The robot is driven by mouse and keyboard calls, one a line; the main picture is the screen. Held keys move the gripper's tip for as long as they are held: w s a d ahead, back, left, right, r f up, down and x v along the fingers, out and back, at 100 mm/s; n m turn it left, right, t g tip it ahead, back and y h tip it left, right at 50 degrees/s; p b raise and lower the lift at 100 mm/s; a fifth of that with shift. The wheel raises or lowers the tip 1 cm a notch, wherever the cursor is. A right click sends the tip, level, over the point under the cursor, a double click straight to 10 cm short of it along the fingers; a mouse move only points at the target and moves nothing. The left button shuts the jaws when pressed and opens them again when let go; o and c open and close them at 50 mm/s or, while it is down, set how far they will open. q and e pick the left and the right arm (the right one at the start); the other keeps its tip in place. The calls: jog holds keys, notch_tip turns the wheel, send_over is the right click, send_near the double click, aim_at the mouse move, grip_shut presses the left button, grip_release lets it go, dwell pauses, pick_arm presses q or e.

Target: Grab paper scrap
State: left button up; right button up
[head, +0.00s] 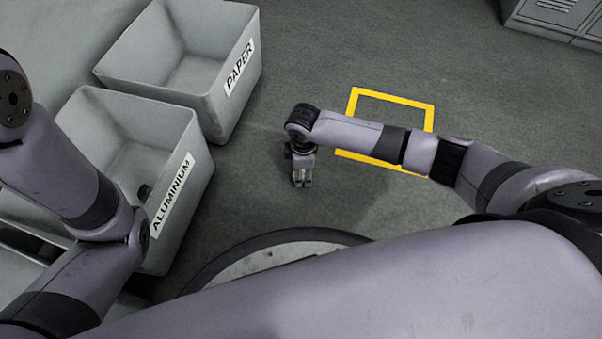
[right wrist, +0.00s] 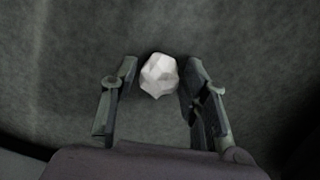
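A crumpled white paper scrap (right wrist: 159,76) lies on the dark grey floor in the right wrist view. My right gripper (right wrist: 158,82) is open above it, with one finger on each side of the scrap. The scrap shows close to the right finger, and I cannot tell whether they touch. In the head view my right gripper (head: 302,178) points down at the floor, and the scrap is hidden there. My left arm comes in at the left, over the aluminium bin. A small dark piece by that bin may be my left gripper, but its fingers do not show clearly.
A grey bin labelled PAPER (head: 225,98) stands at the upper left. A grey bin labelled ALUMINIUM (head: 190,215) stands in front of it. A yellow square outline (head: 395,98) marks the floor behind my right arm. Grey cabinets (head: 560,20) stand at the upper right. Floor around my right gripper is clear.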

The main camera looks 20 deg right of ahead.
jog(key=c, duration=0.3)
jog(key=shift+r, duration=0.1)
